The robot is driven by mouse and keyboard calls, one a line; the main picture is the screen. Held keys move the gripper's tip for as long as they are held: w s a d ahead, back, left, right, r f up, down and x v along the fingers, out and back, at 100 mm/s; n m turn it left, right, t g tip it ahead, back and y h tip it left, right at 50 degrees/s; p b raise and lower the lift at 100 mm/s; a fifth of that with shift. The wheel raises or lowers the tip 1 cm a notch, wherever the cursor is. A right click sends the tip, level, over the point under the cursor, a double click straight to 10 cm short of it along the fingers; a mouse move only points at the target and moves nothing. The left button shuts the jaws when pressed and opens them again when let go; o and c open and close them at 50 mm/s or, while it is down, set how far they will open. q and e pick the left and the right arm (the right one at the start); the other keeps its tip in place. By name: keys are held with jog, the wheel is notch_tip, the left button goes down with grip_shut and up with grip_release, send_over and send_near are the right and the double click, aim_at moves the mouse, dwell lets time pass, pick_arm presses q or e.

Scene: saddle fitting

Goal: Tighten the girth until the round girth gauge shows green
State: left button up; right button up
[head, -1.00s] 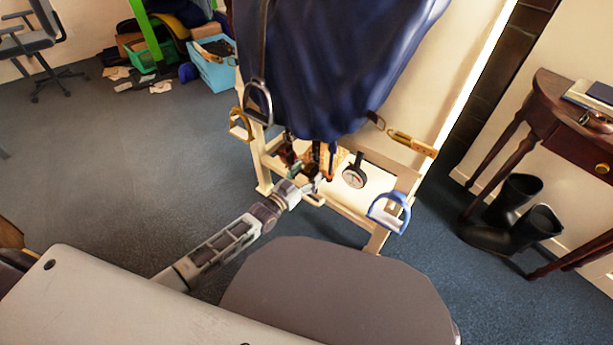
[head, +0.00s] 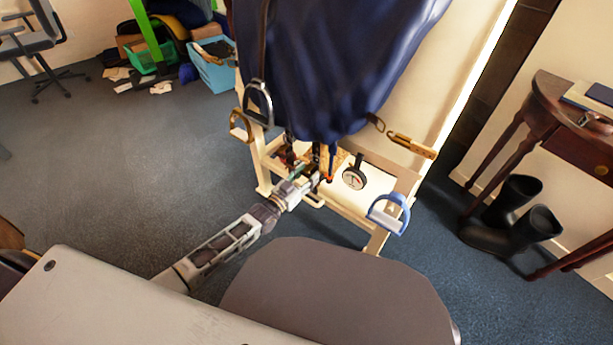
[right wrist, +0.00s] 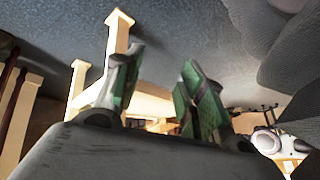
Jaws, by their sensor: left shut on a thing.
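The round girth gauge (head: 354,179) hangs on a dark strap below the blue cloth (head: 325,75). Its face is pale with a dark rim; which colour it shows is too small to tell. My left gripper (head: 316,177) is just left of the gauge, among the dark straps under the cloth. It is shut on what looks like a girth strap (head: 316,152), though the grip itself is mostly hidden. In the right wrist view my right gripper (right wrist: 160,72) has its green-padded fingers apart with nothing seen between them. It does not show in the head view.
A cream wooden stand (head: 405,180) carries the cloth. A blue stirrup (head: 388,213) hangs at right, a dark stirrup (head: 258,104) at left. A grey rounded seat (head: 340,290) is in front. Black boots (head: 515,210) and a wooden table (head: 560,120) stand right.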

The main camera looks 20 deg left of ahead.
aim_at(305, 172)
pick_arm(q)
notch_tip(305, 172, up, 3)
jog(key=p, duration=0.2)
jog(key=shift+f+p, duration=0.15)
jog(key=shift+p, duration=0.15)
jog(key=shift+r, duration=0.2)
pick_arm(e)
notch_tip(305, 172, up, 7)
jog(key=d+g+h, duration=0.1)
jog(key=shift+s+d+n, duration=0.15)
jog(key=shift+d+n, duration=0.1)
jog(key=shift+n, duration=0.05)
pick_arm(q)
jog(key=o, duration=1.5)
jog(key=shift+c, duration=0.2)
jog(key=shift+s, duration=0.15)
jog(key=shift+s+a+f, duration=0.15)
jog(key=shift+s+a, duration=0.1)
jog(key=shift+s, duration=0.1)
jog(key=v, duration=1.1)
